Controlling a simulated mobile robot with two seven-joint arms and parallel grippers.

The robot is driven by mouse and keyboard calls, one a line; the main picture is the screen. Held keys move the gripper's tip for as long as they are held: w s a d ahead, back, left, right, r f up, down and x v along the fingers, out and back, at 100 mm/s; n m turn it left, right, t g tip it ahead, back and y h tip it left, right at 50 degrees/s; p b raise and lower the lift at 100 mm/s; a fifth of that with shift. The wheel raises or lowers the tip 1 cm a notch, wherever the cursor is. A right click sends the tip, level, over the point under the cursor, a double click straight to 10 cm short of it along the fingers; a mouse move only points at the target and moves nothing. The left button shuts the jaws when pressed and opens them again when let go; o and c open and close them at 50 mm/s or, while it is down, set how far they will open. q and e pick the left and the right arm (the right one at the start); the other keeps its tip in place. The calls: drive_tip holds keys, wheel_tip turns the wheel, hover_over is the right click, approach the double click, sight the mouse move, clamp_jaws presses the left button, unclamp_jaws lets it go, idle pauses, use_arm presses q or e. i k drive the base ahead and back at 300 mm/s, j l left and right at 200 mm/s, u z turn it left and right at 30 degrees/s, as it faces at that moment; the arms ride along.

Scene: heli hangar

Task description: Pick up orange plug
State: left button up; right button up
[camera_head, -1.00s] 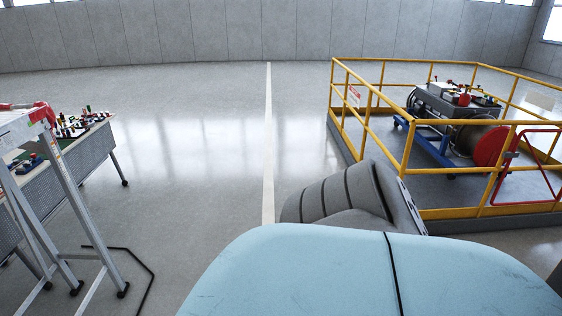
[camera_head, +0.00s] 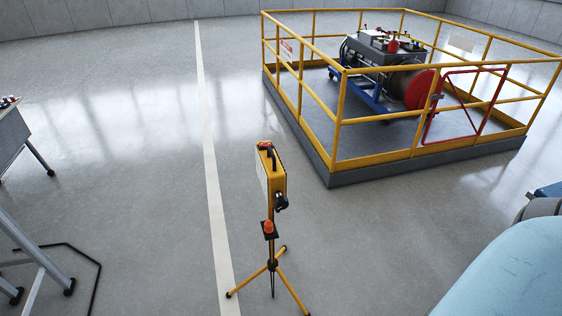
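A small orange piece (camera_head: 268,226), which looks like the orange plug, sits upright on a dark holder on a yellow tripod stand (camera_head: 274,266). The stand is on the floor at the lower middle of the head view. A yellow box (camera_head: 278,180) with a black handle on top is mounted above the orange piece. Neither of my grippers shows in this view, so their state is hidden.
A yellow railing (camera_head: 340,115) on a grey platform encloses a wheeled machine at the upper right. Grey ladder legs (camera_head: 42,260) and a dark bent bar (camera_head: 97,275) are at the lower left. A table edge (camera_head: 10,135) shows at left. Open floor surrounds the tripod.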

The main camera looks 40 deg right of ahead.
sight(269, 225)
drive_tip(key=z, duration=1.1)
drive_tip(key=u, duration=2.55)
drive_tip(key=z, duration=0.75)
drive_tip(key=i+z, duration=0.1)
drive_tip(key=z, duration=0.35)
drive_tip(key=i+z, duration=0.1)
drive_tip(key=z, duration=0.75)
drive_tip(key=i+j+z, duration=0.1)
drive_tip(key=z, duration=0.3)
drive_tip(key=i+j+z, duration=0.2)
drive_tip(key=z, duration=0.15)
drive_tip(key=i+j+z, duration=0.15)
drive_tip(key=j+z, duration=0.2)
drive_tip(key=i+j+z, duration=0.1)
drive_tip(key=j+z, duration=0.25)
drive_tip(key=i+j+z, duration=0.1)
drive_tip(key=j+z, duration=0.15)
drive_tip(key=j, duration=0.25)
drive_tip(key=j+z, duration=0.25)
drive_tip(key=j, duration=0.25)
drive_tip(key=i, duration=0.05)
